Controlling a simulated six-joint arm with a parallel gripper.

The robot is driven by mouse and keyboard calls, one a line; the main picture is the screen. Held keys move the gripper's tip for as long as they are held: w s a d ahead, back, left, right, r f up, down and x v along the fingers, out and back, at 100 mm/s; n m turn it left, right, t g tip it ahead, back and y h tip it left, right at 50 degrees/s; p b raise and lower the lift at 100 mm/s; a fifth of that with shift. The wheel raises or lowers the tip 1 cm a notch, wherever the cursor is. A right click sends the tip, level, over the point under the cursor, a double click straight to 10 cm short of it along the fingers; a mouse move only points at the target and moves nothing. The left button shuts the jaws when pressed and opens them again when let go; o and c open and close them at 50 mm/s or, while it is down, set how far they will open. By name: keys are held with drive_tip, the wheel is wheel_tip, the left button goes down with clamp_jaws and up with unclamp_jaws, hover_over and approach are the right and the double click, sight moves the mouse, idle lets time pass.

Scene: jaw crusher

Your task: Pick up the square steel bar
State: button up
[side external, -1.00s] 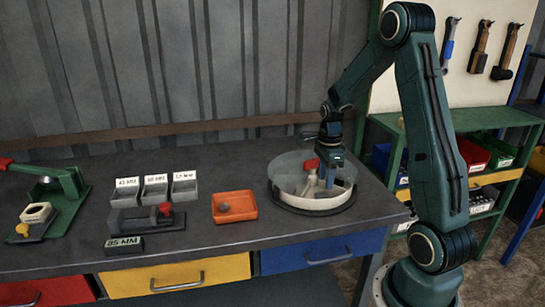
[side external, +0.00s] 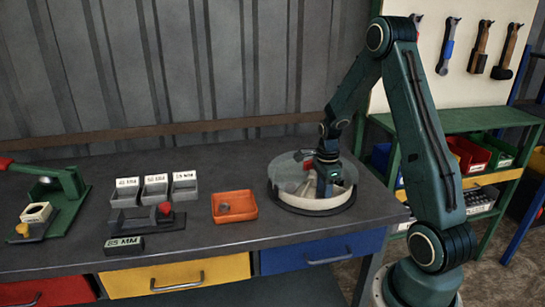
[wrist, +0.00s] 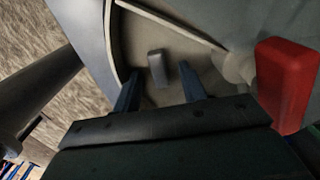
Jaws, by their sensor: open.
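A small grey block, which looks like the square steel bar (wrist: 157,66), lies on the pale floor of a round bin (side external: 312,206). It shows in the wrist view just beyond and between my two fingertips. My gripper (wrist: 160,82) is open and empty, with one finger to each side of the bar in the picture. I cannot tell whether the fingertips are level with it. In the side view my gripper (side external: 325,192) is down inside the bin, and the bar is hidden there.
A red block on a pale rod (wrist: 285,85) stands close to the right of my gripper. A divider (wrist: 172,20) crosses the bin beyond the bar. In the side view, an orange tray (side external: 250,213), labelled grey bins (side external: 155,190) and a green press (side external: 70,195) stand to the left.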

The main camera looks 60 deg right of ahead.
clamp_jaws()
drive_tip(key=shift+r, duration=0.15)
wheel_tip(320, 180, up, 20)
idle(0.9)
idle(0.4)
